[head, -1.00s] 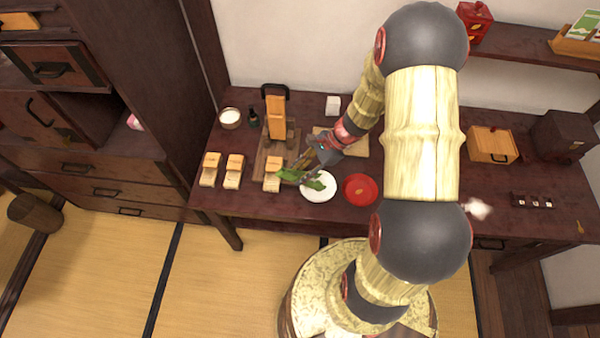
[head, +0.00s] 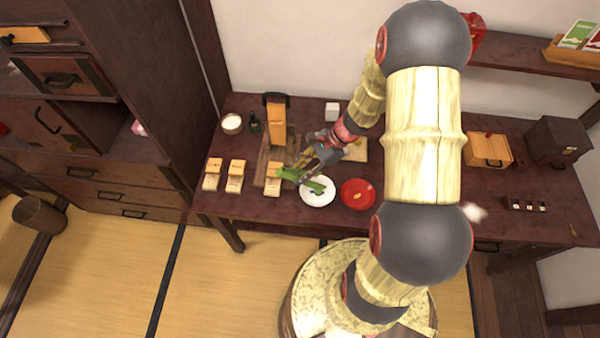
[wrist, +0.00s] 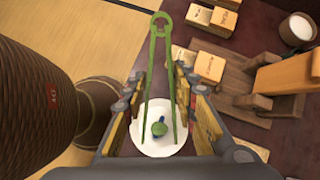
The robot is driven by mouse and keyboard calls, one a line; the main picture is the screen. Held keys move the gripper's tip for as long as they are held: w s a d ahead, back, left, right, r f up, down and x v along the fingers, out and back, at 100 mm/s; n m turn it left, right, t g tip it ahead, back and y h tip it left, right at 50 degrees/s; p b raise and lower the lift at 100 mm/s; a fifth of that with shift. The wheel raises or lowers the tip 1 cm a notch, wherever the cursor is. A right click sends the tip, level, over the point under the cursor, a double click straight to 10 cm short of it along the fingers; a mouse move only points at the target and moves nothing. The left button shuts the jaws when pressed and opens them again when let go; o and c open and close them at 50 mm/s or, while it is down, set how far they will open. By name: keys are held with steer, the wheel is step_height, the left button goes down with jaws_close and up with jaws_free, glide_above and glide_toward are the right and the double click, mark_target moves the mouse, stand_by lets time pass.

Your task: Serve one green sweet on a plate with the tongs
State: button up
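My gripper (wrist: 162,82) has its fingers on either side of the green tongs (wrist: 160,30) and appears to hold them by their arms. The tongs' joined end points away from my wrist and their tips are spread apart. In the wrist view a small round green sweet (wrist: 159,129), with a dark blue bit beside it, shows between the tips, with gaps on both sides. It appears to lie on the white plate (wrist: 142,149). In the head view the tongs (head: 288,173) reach over the white plate (head: 318,202); the sweet cannot be told apart from the tongs there.
A red plate (head: 352,205) stands just right of the white plate. Several small wooden blocks (head: 236,170) and an upright wooden stand (head: 277,125) are to the left. A white cup (head: 232,122) is behind. A wooden box (head: 487,150) stands at the right.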

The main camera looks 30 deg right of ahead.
step_height(320, 180, up, 6)
steer(key=p, duration=0.4)
steer(key=shift+f, duration=0.15)
steer(key=shift+w, duration=0.1)
